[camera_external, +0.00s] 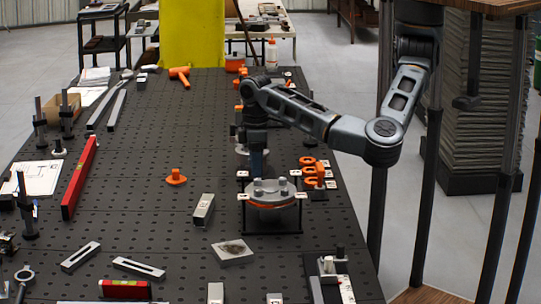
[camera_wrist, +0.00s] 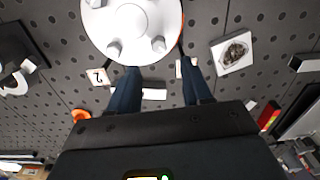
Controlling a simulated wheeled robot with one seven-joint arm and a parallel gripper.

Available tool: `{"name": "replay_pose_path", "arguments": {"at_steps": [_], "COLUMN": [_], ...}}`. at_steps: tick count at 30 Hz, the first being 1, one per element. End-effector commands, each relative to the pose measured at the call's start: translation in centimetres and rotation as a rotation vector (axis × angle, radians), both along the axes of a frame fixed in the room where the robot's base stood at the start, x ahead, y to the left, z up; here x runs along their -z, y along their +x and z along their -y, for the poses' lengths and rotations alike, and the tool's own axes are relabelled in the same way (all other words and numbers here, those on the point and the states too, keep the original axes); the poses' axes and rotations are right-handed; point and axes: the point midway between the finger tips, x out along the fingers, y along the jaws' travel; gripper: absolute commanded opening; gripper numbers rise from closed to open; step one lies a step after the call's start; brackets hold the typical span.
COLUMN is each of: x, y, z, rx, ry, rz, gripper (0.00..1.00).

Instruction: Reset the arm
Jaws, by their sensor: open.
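My arm reaches in from the right over the black perforated table (camera_external: 130,220). My gripper (camera_external: 257,172) hangs pointing down above the table, just behind a round grey flange (camera_external: 272,193) with bolts on top. In the wrist view the two dark fingers of my gripper (camera_wrist: 157,80) stand apart with nothing between them. The flange (camera_wrist: 133,22) shows there beyond the fingertips, cut off by the top edge. I cannot tell whether a finger touches it.
Orange rings (camera_external: 309,172) stand right of the flange. A red level (camera_external: 80,178) lies at left, and metal blocks (camera_external: 204,210) and a square plate (camera_external: 233,251) lie nearer. A yellow column (camera_external: 192,35) rises at the back. The middle left of the table is mostly clear.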

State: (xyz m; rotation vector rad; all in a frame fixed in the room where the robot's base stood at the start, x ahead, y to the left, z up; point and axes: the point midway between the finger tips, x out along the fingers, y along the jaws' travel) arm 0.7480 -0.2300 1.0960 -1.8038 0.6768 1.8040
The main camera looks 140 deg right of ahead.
Motion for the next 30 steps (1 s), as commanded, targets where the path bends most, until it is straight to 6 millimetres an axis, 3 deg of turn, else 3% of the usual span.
{"name": "replay_pose_path", "arguments": {"at_steps": [6, 24, 26, 30], "x": [-1.4, -1.3, -1.2, -0.6], "y": [0.0, -0.1, -0.3, -1.4], "z": [0.0, 0.2, 0.8, 5.1], "rx": [-0.001, 0.000, 0.000, -0.008], "ry": [0.001, -0.008, -0.037, -0.231], "rz": [-0.001, 0.000, 0.001, 0.011], "gripper": [0.49, 0.49, 0.49, 0.49]}}
